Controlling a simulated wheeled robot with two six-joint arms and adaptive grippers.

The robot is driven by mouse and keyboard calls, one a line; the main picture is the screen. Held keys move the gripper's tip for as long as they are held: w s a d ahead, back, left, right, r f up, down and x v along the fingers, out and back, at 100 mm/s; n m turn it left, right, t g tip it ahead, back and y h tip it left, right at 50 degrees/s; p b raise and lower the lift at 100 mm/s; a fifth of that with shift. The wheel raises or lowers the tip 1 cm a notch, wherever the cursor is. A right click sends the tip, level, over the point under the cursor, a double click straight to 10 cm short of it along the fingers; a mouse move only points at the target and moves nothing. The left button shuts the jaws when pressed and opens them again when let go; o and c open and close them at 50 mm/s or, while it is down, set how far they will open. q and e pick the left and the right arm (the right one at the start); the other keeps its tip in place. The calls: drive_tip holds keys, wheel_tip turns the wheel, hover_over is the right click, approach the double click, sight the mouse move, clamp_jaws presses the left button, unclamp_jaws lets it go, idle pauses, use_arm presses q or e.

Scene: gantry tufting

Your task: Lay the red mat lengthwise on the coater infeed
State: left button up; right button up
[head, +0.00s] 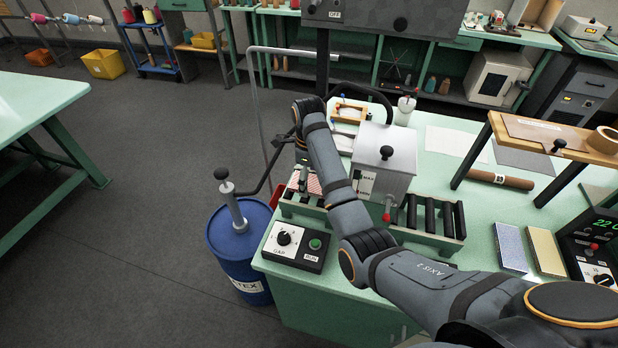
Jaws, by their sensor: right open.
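The coater (398,170) is a grey box with a black knob on the green bench, with dark rollers (425,215) on its right side. Its left roller bed (318,206) is partly covered by my right forearm. A red-and-white patterned piece (314,184), which looks like the red mat, shows at that left bed, just left of the forearm. Most of it is hidden, so I cannot tell how it lies. My right gripper (288,148) is open, above and behind the left bed, partly hidden by its own wrist. I cannot tell whether it touches the mat. My left gripper is out of view.
A blue drum (240,245) with a pump and hose stands left of the bench. A control box (297,246) sits at the bench's front left corner. A raised wooden shelf (555,138), a brown roll (499,180) and two sample pads (511,247) are on the right.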

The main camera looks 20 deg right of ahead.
sight(309, 181)
drive_tip(key=shift+r, duration=0.2)
wheel_tip(309, 181, up, 12)
drive_tip(key=p, duration=1.1)
drive_tip(key=shift+f, duration=0.1)
